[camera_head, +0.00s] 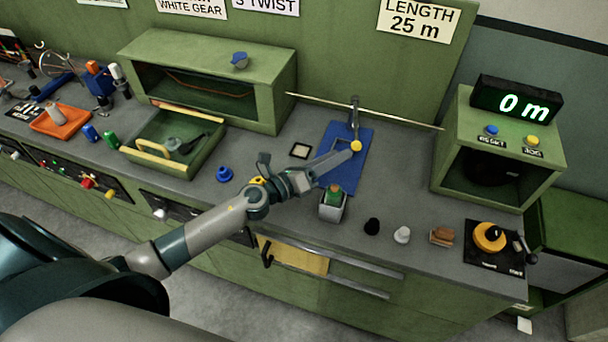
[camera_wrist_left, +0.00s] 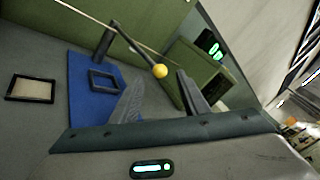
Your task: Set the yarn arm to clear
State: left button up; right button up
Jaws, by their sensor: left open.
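The yarn arm is a dark lever on a grey post (camera_head: 354,112) with a yellow ball (camera_head: 356,146) at its end, over a blue mat (camera_head: 351,172). In the left wrist view, the yellow ball (camera_wrist_left: 160,71) is just past and between my fingertips, and the lever runs up and left from it. My left gripper (camera_head: 343,157) is open at the ball; whether it touches is not clear. Its two fingers (camera_wrist_left: 158,84) show apart in the left wrist view. My right gripper is not in view. No clear mark for the yarn arm is legible.
A thin rod (camera_head: 400,118) crosses behind the post to the green box with the 0 m display (camera_head: 515,104). A small grey container (camera_head: 332,207) with a green item stands below my left gripper. A green tray (camera_head: 204,152) and blue knob (camera_head: 224,174) are left.

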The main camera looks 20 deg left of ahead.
pick_arm(q)
jog(key=b+v, duration=0.3)
jog(key=v, duration=0.6)
jog(key=shift+s+a, duration=0.2)
jog(key=shift+s, duration=0.1)
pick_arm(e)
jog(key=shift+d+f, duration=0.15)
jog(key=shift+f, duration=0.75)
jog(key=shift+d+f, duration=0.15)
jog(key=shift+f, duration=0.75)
pick_arm(q)
jog(key=shift+c, duration=0.2)
